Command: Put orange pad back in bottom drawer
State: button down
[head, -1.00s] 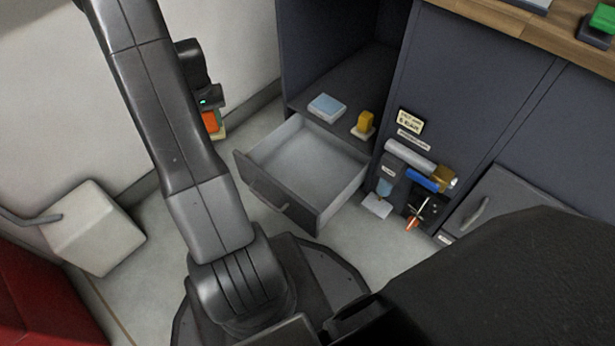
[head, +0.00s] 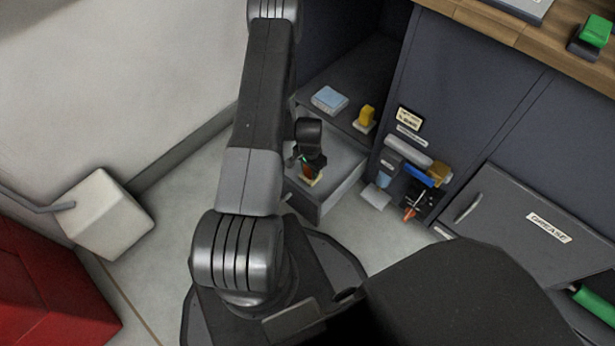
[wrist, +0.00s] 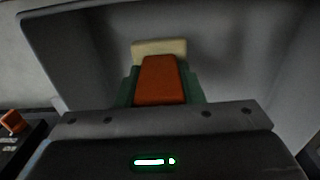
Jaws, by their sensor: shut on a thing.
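The orange pad shows in the wrist view (wrist: 160,80) as an orange block with a cream base. In the head view the orange pad (head: 308,172) is small and partly covered by my gripper. My gripper (head: 309,166) is shut on it, with green finger pads at its sides in the wrist view. The open bottom drawer (head: 345,192) is empty where I see it, and its left part is hidden behind my arm. The gripper and pad appear over or inside the drawer. I cannot tell whether the pad touches the drawer floor.
A light blue pad (head: 329,99) and a yellow pad (head: 366,118) sit on the shelf above the drawer. Tools hang on the cabinet front at right, by a grease door (head: 520,215). A white box (head: 104,215) and a red cabinet (head: 50,290) stand at left.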

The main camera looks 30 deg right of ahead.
aim_at(309, 178)
jog(key=shift+f+b, duration=0.75)
jog(key=shift+f, duration=2.15)
jog(key=shift+f, duration=0.2)
jog(key=c, duration=1)
grip_release()
jog(key=shift+o, duration=0.2)
jog(key=shift+r, duration=0.2)
notch_tip(309, 178, up, 12)
jog(key=p, duration=0.4)
